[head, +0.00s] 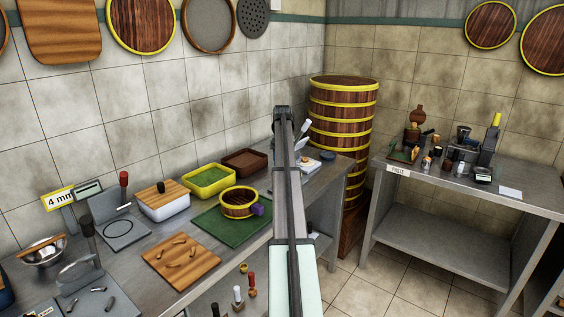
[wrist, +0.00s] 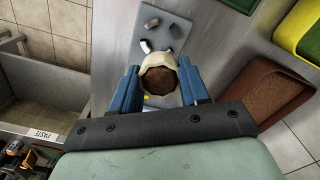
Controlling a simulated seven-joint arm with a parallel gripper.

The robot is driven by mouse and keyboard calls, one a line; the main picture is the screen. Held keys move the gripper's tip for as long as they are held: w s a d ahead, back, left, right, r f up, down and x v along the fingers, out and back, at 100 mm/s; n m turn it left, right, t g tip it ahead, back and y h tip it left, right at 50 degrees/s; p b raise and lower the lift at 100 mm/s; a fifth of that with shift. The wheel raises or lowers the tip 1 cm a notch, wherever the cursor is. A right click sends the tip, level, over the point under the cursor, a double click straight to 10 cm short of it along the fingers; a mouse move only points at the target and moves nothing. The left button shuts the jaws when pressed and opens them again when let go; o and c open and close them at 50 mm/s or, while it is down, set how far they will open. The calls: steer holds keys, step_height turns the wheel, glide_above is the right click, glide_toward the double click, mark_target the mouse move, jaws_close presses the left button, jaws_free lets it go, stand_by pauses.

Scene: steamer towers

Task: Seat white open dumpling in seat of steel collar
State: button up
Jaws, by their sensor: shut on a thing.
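My gripper (wrist: 160,80) has blue fingers and is shut on the white open dumpling (wrist: 159,61) in the wrist view. The dumpling has a pale rim around a brown filling, and its open side faces the camera. It is held above a grey plate (wrist: 176,16) on the steel bench. Several small grey pieces (wrist: 174,31) lie on that plate beyond the dumpling. I cannot make out the steel collar for certain; the dumpling and gripper cover part of the plate. In the head view my arm hides the gripper and dumpling.
A brown tray (head: 245,162) and a yellow-rimmed green tray (head: 209,181) stand along the wall. A wooden steamer (head: 239,203) sits on a green mat (head: 214,228). A tall steamer tower (head: 341,100) stands in the corner. A second table (head: 458,186) holds several small items.

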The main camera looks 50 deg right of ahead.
steer(key=shift+f, duration=0.1)
steer(key=shift+f, duration=2.4)
steer(key=shift+f, duration=0.1)
steer(key=shift+f, duration=1.55)
steer(key=shift+f, duration=0.5)
stand_by(1.0)
steer(key=shift+r, duration=0.45)
steer(key=shift+f, duration=0.6)
stand_by(1.3)
